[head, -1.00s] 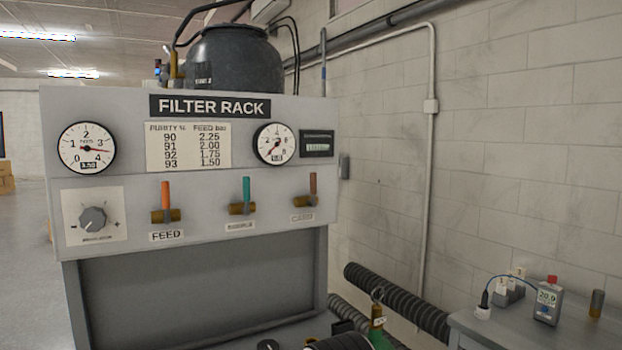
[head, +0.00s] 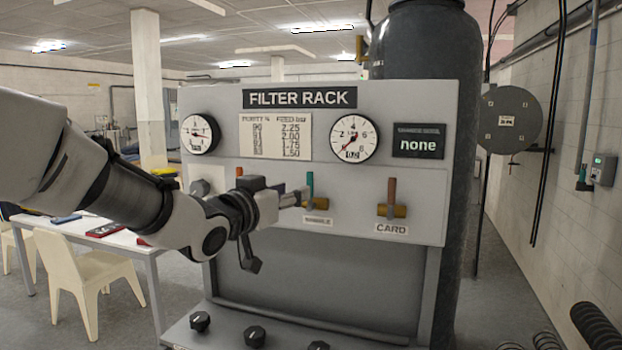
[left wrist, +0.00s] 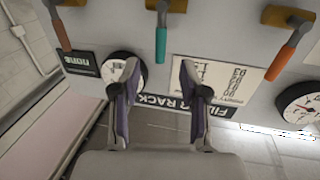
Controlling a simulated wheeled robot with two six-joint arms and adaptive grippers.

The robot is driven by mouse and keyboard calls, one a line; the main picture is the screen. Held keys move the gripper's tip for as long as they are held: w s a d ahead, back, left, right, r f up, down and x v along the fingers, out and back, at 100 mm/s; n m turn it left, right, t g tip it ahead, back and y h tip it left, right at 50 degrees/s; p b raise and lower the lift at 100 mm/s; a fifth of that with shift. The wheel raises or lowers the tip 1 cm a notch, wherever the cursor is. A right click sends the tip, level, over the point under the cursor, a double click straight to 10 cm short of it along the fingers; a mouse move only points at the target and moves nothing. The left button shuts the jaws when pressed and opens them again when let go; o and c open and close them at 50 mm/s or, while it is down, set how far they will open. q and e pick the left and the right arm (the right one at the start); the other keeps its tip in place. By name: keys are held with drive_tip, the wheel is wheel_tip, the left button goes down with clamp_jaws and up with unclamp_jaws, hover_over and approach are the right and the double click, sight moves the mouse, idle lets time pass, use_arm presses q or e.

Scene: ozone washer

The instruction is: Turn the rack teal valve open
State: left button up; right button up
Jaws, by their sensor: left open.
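The teal valve (head: 309,185) is the middle lever on the filter rack, and its handle points upright. It also shows in the left wrist view (left wrist: 160,45), where the rack appears upside down. My left gripper (head: 297,197) is in front of the rack, just left of the teal handle, and partly hides the valve body. In the left wrist view its two fingers (left wrist: 152,75) are apart and empty. The handle's end lies beyond the gap between the fingertips; I cannot tell the exact distance. My right gripper is not in view.
An orange-red lever (left wrist: 288,50) and a brown lever (head: 391,192) labelled CARD flank the teal valve. Gauges (head: 353,139) and a display (head: 418,141) reading "none" sit above. Black knobs (head: 255,336) are on the lower ledge. A white table (head: 100,232) stands left.

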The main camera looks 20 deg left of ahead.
sight(310, 181)
use_arm(q)
drive_tip(key=p+x, duration=0.1)
drive_tip(key=x, duration=0.1)
drive_tip(key=p+x, duration=0.1)
drive_tip(key=x, duration=0.2)
drive_tip(key=r+p+x, duration=0.1)
drive_tip(key=x, duration=0.1)
drive_tip(key=shift+w+d, duration=0.25)
drive_tip(key=shift+w, duration=0.35)
drive_tip(key=shift+s+a+f, duration=0.1)
drive_tip(key=shift+s+a, duration=0.05)
drive_tip(key=shift+a, duration=0.15)
drive_tip(key=shift+d, duration=0.15)
clamp_jaws()
